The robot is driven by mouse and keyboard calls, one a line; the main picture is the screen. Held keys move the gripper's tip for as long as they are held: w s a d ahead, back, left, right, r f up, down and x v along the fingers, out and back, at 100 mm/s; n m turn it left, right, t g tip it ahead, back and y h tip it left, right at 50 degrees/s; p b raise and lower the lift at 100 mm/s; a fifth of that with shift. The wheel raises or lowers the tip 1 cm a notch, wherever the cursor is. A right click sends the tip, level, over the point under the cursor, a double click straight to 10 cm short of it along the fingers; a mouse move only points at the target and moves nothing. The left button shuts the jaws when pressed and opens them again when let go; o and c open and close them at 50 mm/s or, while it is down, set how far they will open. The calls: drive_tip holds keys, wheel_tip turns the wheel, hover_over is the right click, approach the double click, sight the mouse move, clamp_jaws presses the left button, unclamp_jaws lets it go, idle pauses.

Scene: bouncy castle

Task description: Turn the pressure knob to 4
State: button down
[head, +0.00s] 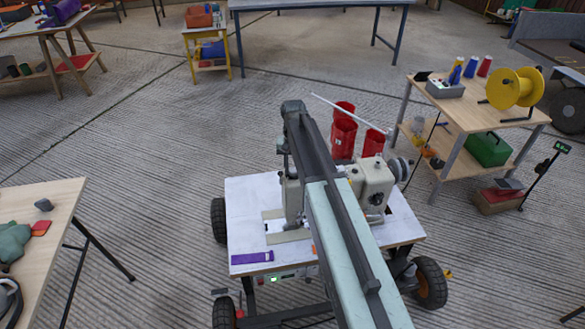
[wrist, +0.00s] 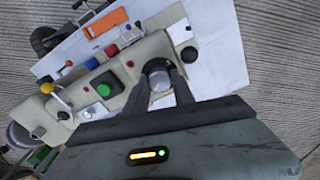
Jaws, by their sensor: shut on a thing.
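A cream machine (head: 372,183) with controls stands on a white-topped cart; my arm covers part of it in the head view. In the wrist view its panel (wrist: 130,70) carries a round grey knob (wrist: 157,78), which I take for the pressure knob. My gripper (wrist: 160,76) has a dark finger on each side of this knob and is shut on it. No number or pointer mark can be read on the knob. In the head view my gripper cannot be made out clearly.
Near the knob are a green button (wrist: 104,90), a red button (wrist: 112,50) and a black knob (wrist: 190,53). An orange piece (wrist: 105,22) lies on the white top. A purple strip (head: 252,257) lies on the cart. Red bins (head: 344,137) stand behind it.

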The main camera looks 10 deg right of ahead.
sight(293, 169)
drive_tip(key=c, duration=1.1)
unclamp_jaws()
drive_tip(key=shift+o, duration=0.2)
drive_tip(key=shift+r, duration=0.1)
wheel_tip(293, 169, up, 8)
drive_tip(key=p, duration=0.7)
drive_tip(key=shift+f+p, duration=0.2)
drive_tip(key=shift+p, duration=0.2)
drive_tip(key=shift+r+p, duration=0.3)
drive_tip(key=s+r+n+p, duration=0.2)
drive_tip(key=s+n, duration=0.1)
drive_tip(key=s, duration=1.7)
drive_tip(key=shift+s, duration=0.3)
